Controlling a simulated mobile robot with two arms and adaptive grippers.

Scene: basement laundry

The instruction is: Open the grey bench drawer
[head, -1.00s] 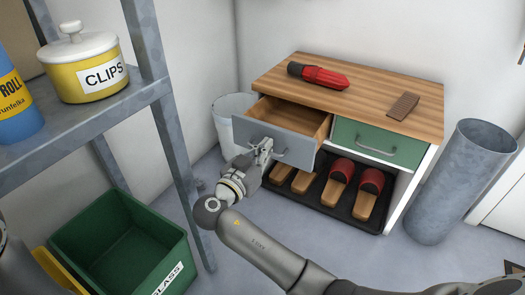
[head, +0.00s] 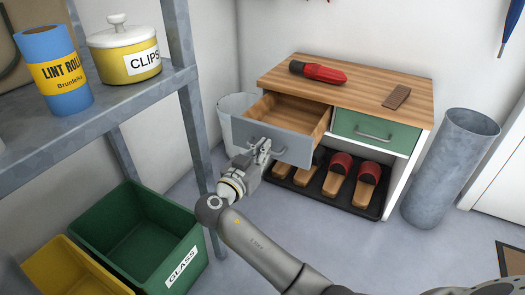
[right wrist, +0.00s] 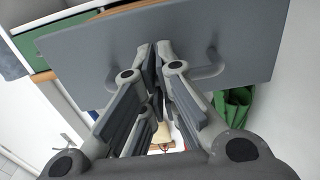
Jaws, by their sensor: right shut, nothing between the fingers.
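The grey bench drawer (head: 272,138) stands well out of the wooden-topped bench (head: 370,83), and its bare wooden inside shows from above. Its bar handle (head: 278,151) is on the front face, partly hidden by my right gripper (head: 262,148). The right gripper is at the handle with its fingers shut and nothing held between them. In the right wrist view the fingertips (right wrist: 158,50) meet close to the grey front (right wrist: 100,50), and the handle's end (right wrist: 212,66) shows to their right. I cannot tell whether they touch the bar. My left gripper is not in view.
A green drawer (head: 375,131) beside it is closed. Red slippers (head: 340,165) sit on a dark tray below. A white bin (head: 226,106) stands behind the drawer at left, a metal cylinder (head: 450,165) at right. A shelf post (head: 190,110) and green crate (head: 192,255) are left.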

